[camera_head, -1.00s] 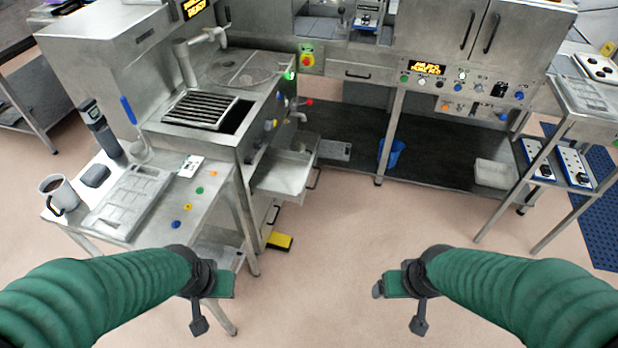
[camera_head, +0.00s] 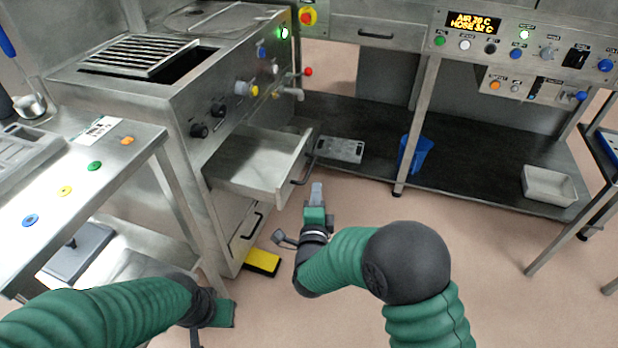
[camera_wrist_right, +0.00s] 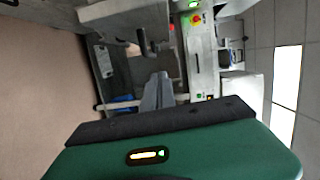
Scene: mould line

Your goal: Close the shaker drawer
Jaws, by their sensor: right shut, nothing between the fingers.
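The shaker drawer (camera_head: 252,168) is a grey metal tray pulled out from the front of the steel machine (camera_head: 170,120). Its bar handle (camera_head: 303,170) faces right. My right gripper (camera_head: 316,190) is shut and empty, just in front of and below the handle, with a small gap seeming to lie between them. In the right wrist view the shut fingers (camera_wrist_right: 158,88) point toward the dark handle (camera_wrist_right: 147,42) on the drawer front (camera_wrist_right: 128,20). My left gripper (camera_head: 222,313) is low at the lower left, and its fingers cannot be made out.
A second, lower drawer front (camera_head: 246,232) is below, with a yellow pedal (camera_head: 262,262) on the floor. A side table (camera_head: 110,180) with coloured buttons stands left. A dark low shelf (camera_head: 460,170) holds a blue bucket (camera_head: 414,153) and a white tray (camera_head: 548,186).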

